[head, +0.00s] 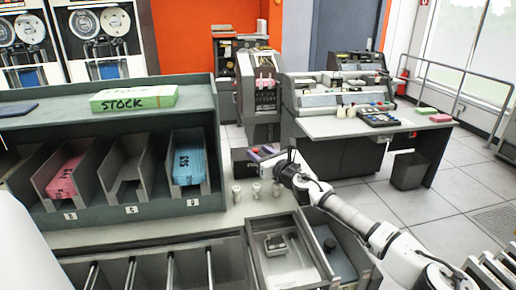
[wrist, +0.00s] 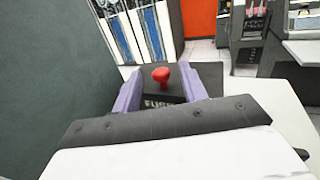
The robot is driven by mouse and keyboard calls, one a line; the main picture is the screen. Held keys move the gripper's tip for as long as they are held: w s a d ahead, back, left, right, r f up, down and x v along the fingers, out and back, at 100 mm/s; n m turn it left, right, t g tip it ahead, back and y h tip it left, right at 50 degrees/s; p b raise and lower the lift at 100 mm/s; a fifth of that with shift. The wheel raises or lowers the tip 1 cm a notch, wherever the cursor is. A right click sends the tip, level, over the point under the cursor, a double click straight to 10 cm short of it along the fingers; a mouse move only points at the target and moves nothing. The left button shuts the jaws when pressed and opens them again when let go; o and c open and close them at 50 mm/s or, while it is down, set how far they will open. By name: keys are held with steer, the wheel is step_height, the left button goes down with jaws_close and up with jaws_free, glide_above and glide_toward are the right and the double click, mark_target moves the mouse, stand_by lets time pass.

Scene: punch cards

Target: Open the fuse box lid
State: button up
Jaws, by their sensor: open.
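The fuse box is a dark box (head: 241,166) at the far end of the grey counter, just right of the card shelf. In the wrist view its dark top (wrist: 152,73) carries a red knob (wrist: 161,75), and a partly covered light label shows below the knob. The lid looks shut. My gripper (head: 262,152) is at the box, reaching in from the right. In the wrist view its purple fingers (wrist: 160,84) are spread with the knob between them in the picture. I cannot tell whether either finger touches it. The near part of the box is hidden by my gripper.
Several small pale cylinders (head: 256,191) stand on the counter in front of the box. The shelf (head: 120,222) with card bins rises close on the left. Open drawers (head: 290,262) lie below my arm. A desk (head: 350,126) stands beyond.

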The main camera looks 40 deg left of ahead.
steer(key=shift+w+a, duration=0.25)
steer(key=shift+a, duration=0.4)
jaws_close()
